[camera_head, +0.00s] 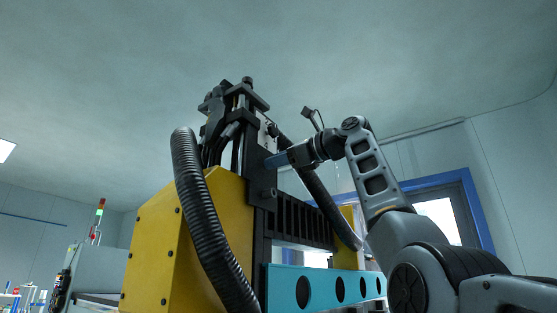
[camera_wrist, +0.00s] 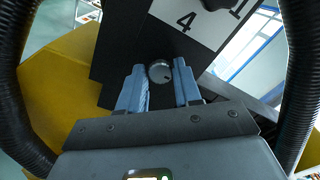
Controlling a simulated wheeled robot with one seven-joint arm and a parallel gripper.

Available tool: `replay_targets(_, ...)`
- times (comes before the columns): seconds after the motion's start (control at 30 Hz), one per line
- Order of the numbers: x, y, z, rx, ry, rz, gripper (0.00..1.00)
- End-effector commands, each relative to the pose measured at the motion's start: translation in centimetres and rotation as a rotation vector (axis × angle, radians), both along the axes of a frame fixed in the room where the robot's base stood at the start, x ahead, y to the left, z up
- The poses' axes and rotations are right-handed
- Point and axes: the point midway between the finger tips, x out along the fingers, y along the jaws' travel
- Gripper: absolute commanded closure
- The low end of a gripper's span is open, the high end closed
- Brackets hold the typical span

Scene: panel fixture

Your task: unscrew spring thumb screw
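My gripper (camera_wrist: 160,82) has two blue fingers, one on each side of the knob. A gap shows between each fingertip and the knob, and the fingers are apart. In the head view my gripper (camera_head: 278,160) reaches left to the black upright of the fixture (camera_head: 258,165). The knob cannot be made out there.
A white plate marked 4 (camera_wrist: 190,22) is on the panel above the knob. Black ribbed hoses (camera_head: 205,220) run down the fixture's front and right side. A yellow housing (camera_head: 165,245) stands left, and a teal beam with holes (camera_head: 325,288) lies below.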

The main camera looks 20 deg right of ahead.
Motion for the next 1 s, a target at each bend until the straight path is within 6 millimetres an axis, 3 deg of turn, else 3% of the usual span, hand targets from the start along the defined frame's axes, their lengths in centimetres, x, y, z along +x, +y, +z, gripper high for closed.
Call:
replay_targets(0.33,-0.02,-0.01,0.01,0.0,0.0,0.0,1.0)
replay_targets(0.67,-0.02,0.01,0.01,-0.031,-0.022,0.0,1.0)
replay_targets(1.0,-0.05,0.08,-0.01,-0.211,-0.154,0.002,1.0)
